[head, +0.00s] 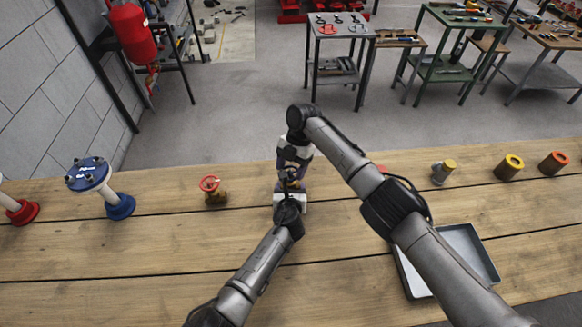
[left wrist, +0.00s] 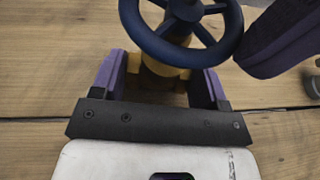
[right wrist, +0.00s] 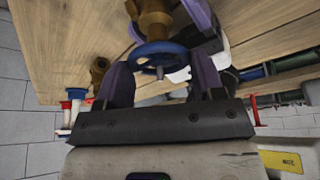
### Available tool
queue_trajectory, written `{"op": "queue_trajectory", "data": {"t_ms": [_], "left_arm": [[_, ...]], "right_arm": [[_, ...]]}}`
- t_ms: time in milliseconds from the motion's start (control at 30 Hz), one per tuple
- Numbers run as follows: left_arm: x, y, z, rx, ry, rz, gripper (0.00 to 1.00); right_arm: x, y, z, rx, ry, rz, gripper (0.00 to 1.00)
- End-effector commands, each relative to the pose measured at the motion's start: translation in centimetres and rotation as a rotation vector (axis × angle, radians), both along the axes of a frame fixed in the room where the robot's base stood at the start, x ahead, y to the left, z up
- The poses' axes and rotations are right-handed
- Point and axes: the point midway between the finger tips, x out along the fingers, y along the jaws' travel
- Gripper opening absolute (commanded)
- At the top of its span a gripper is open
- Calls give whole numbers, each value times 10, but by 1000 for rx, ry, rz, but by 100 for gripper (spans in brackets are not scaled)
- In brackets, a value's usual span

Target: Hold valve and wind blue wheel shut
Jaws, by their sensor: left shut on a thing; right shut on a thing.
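The valve has a brass body (left wrist: 160,82) and a blue handwheel (left wrist: 155,38). My left gripper (left wrist: 160,78) is shut on the brass body, a purple finger on each side, below the wheel in the left wrist view. In the right wrist view the blue wheel (right wrist: 160,50) lies between the purple fingers of my right gripper (right wrist: 161,72), which is shut on its rim. The brass body (right wrist: 153,20) shows beyond the wheel. In the head view both grippers meet at the middle of the bench, my right above my left, and they hide most of the valve.
On the wooden bench (head: 130,265), a brass valve with a red wheel (head: 210,185) stands left of my grippers. A blue flanged pipe (head: 100,188) stands farther left. A grey tray (head: 473,250) lies at right, under my right arm. Several fittings line the far right edge.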

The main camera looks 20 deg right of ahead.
Motion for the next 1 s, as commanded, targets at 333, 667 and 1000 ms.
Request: {"op": "queue_trajectory", "data": {"t_ms": [333, 667, 1000], "left_arm": [[1, 0, 1, 0, -2, 1, 23], [1, 1, 1, 0, -2, 2, 23], [1, 1, 1, 0, -1, 2, 23]], "right_arm": [[-2, -1, -1, 1, 1, -315, 38], [-4, -1, 0, 0, 2, -592, 38], [-4, -1, 0, -2, 3, -773, 38]]}}
